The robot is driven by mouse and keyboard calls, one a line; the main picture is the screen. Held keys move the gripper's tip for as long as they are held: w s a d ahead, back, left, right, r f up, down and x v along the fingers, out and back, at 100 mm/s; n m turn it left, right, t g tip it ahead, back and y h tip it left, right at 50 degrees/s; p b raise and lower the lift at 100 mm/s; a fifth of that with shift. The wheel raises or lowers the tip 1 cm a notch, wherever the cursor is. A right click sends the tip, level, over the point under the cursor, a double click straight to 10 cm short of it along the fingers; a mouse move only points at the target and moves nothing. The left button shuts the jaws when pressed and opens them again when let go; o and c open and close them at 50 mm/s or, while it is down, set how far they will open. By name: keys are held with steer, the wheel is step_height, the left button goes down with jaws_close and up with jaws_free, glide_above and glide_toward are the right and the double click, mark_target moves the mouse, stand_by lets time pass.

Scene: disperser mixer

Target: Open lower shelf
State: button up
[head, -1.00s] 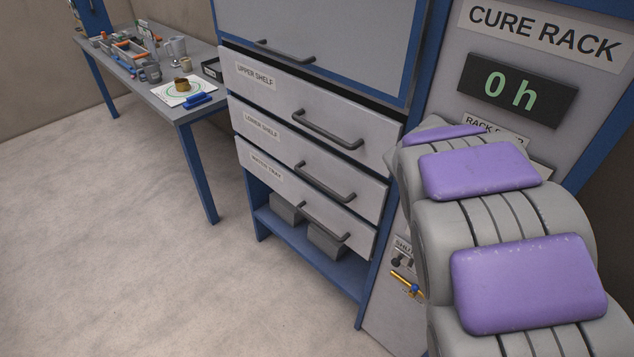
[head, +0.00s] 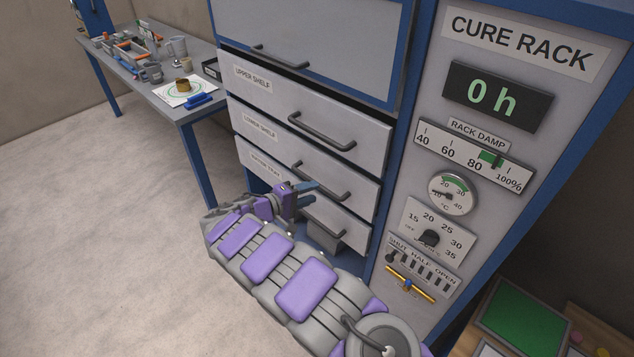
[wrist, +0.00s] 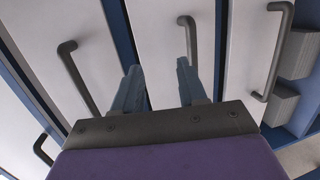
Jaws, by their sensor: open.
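The lower shelf (head: 285,135) is a pale grey drawer front with a label, the middle of three, and looks closed. Its dark bar handle (head: 335,188) shows in the head view, its left part close to my gripper (head: 308,191). In the wrist view the handle (wrist: 188,35) runs just behind the right fingertip. My gripper (wrist: 157,68) is open and empty, its two blue-grey fingers pointing at the drawer fronts. Whether a finger touches the handle I cannot tell.
The upper shelf (head: 300,100) is above, and a labelled tray drawer (head: 345,228) is below, partly hidden by my arm. A control panel (head: 470,150) stands right. A workbench (head: 190,112) with tools stands left. Open floor (head: 110,220) lies in front.

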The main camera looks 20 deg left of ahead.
steer(key=s+a+f+n+t+y, duration=0.15)
steer(key=s+a+f, duration=0.3)
steer(key=a, duration=0.45)
steer(key=shift+y, duration=0.35)
steer(key=b+x, duration=0.2)
steer(key=x, duration=1.5)
steer(key=shift+w+d+f, duration=0.1)
steer(key=shift+w+d, duration=0.25)
steer(key=shift+d, duration=0.15)
steer(key=shift+a, duration=0.4)
steer(key=shift+c, duration=1.2)
steer(key=c, duration=0.3)
steer(key=shift+d+f, duration=0.1)
steer(key=shift+d, duration=0.05)
jaws_close()
steer(key=shift+d+f, duration=0.1)
